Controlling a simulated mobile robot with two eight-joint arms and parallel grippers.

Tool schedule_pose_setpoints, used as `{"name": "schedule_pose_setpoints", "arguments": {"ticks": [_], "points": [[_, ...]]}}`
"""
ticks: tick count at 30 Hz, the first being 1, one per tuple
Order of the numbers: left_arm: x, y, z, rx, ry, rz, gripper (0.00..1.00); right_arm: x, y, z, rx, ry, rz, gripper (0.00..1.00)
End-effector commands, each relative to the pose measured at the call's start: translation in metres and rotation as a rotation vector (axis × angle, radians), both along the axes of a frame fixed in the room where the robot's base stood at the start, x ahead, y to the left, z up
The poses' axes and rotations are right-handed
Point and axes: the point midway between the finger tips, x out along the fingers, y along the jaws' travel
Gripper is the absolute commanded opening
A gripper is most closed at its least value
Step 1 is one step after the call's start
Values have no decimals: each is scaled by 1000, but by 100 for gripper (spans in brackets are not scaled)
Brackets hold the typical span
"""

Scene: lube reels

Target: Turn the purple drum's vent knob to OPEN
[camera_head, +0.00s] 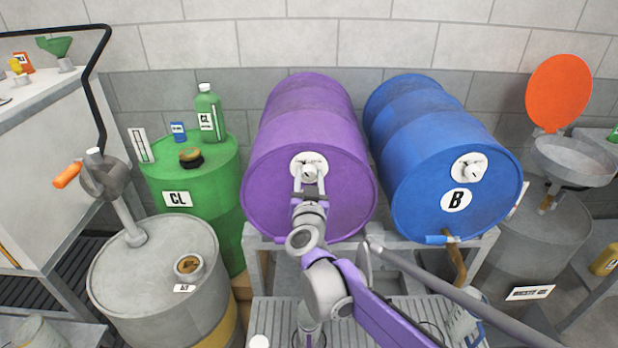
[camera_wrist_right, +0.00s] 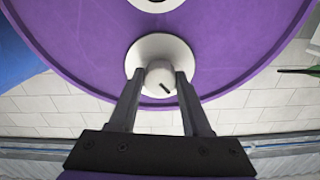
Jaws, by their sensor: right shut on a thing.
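The purple drum (camera_head: 312,125) lies on its side on a rack, its round end facing me. A round white plate with OPEN/shut wording too small to read sits high on that end. The white vent knob (camera_wrist_right: 160,79) is at the plate's centre and bears a short dark line, pointing down and right in the right wrist view. My right gripper (camera_head: 309,185) reaches the knob from the front. In the wrist view its two fingers (camera_wrist_right: 160,85) are shut on the knob, one on each side. My left gripper is not in view.
A blue drum (camera_head: 440,150) marked B lies close to the right of the purple one. A green drum (camera_head: 195,180) with a bottle on top stands at the left, behind a grey drum (camera_head: 155,265) with a crank pump. A grey bar crosses the lower right.

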Motion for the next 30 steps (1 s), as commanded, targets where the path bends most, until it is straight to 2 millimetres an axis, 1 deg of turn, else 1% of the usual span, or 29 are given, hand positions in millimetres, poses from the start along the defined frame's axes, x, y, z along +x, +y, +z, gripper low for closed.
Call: {"name": "schedule_pose_setpoints", "arguments": {"ticks": [30], "points": [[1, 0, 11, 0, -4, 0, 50, 0, 0, 0, 941, 0, 0, 0]]}}
